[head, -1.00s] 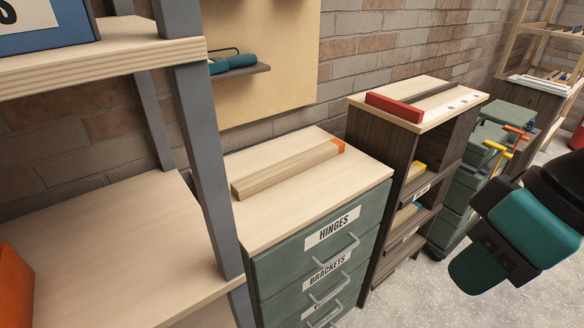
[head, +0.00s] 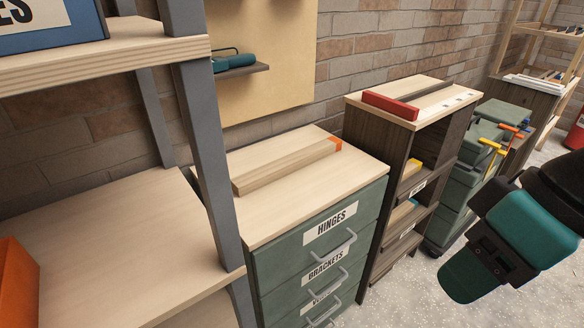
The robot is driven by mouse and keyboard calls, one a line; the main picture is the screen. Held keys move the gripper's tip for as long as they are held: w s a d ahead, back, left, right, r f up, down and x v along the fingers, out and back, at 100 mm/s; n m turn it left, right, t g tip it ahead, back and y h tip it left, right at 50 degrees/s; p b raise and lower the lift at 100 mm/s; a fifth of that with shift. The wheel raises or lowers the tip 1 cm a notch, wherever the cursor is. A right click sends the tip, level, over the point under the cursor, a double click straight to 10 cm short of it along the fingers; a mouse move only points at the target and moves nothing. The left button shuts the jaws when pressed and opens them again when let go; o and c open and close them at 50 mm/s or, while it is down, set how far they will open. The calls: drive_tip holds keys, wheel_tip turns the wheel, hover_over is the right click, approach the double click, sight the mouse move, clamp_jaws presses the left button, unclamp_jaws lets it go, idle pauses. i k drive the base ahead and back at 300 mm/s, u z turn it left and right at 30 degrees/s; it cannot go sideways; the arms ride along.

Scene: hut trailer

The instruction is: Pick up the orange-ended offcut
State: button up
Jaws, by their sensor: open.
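The orange-ended offcut (head: 287,167) is a long, pale wooden bar with an orange end at its right. It lies flat on the wooden top of the green drawer cabinet (head: 348,172), running diagonally toward the back right. Nothing touches it from above. Part of my arm, teal and black, shows at the right edge, well apart from the offcut. No gripper fingers show in the head view.
A grey shelf post (head: 207,170) stands just left of the cabinet, close to the offcut's left end. Speckled floor (head: 400,295) is open in front.

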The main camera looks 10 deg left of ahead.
sight(248, 182)
drive_tip(key=k, duration=1.25)
drive_tip(key=z, duration=0.55)
drive_tip(key=i, duration=1.65)
drive_tip(key=u, duration=0.8)
drive_tip(key=i, duration=0.55)
drive_tip(key=u, duration=0.9)
drive_tip(key=i, duration=0.3)
drive_tip(key=u, duration=0.3)
